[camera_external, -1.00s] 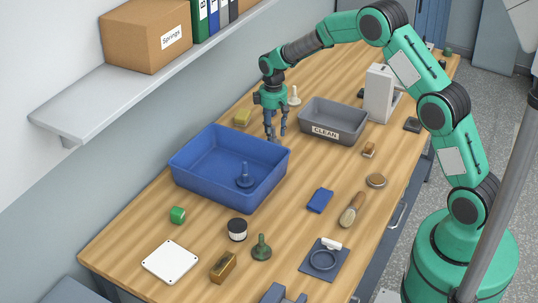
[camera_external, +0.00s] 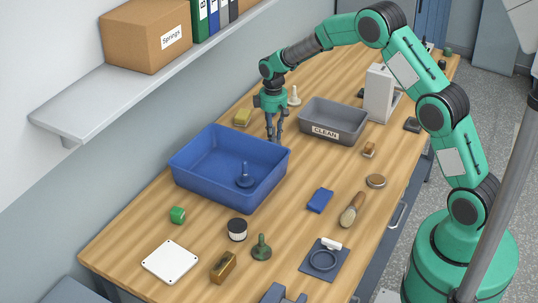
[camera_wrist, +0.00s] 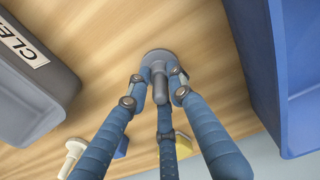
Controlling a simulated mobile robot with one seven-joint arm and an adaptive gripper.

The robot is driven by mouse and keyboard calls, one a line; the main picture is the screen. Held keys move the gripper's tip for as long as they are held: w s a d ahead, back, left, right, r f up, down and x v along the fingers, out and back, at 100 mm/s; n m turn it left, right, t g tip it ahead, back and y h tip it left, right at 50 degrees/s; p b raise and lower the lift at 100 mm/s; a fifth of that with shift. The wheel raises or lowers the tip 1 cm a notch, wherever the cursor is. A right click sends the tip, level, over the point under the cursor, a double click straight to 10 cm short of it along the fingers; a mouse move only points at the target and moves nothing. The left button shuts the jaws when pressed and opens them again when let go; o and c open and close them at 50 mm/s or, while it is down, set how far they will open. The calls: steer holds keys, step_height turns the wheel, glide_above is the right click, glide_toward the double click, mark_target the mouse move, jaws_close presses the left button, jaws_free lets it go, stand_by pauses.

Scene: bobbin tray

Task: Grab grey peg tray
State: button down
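A grey peg (camera_wrist: 158,60) with a round flat base stands on the wooden table, seen in the wrist view. My gripper (camera_wrist: 158,84) has its three fingers closed in around the peg's stem. In the external view my gripper (camera_external: 274,138) points down between the two trays, and its fingers mostly hide the peg. A grey tray (camera_external: 335,113) labelled CLEAN is to the right of my gripper and looks empty; it also shows in the wrist view (camera_wrist: 35,98). A blue tray (camera_external: 208,191) is to the left and nearer, with a blue-grey peg (camera_external: 244,179) standing inside.
A white peg (camera_external: 294,97) and a yellow block (camera_external: 242,117) stand close behind my gripper. A green peg (camera_external: 261,249), a brass block (camera_external: 223,267) and a blue cloth-like block (camera_external: 320,201) are nearer the front. A grey shelf (camera_external: 90,107) overhangs at left.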

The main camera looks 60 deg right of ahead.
steer(key=shift+r, duration=0.1)
steer(key=shift+r, duration=0.85)
steer(key=shift+s+r+p, duration=0.1)
steer(key=shift+r+p, duration=0.4)
steer(key=shift+r, duration=0.45)
steer(key=s+a, duration=0.2)
steer(key=s, duration=0.5)
steer(key=s+a+r+p, duration=0.1)
steer(key=s+a, duration=0.1)
steer(key=s, duration=0.6)
steer(key=shift+a+p, duration=0.3)
steer(key=shift+a, duration=0.1)
steer(key=shift+r, duration=0.1)
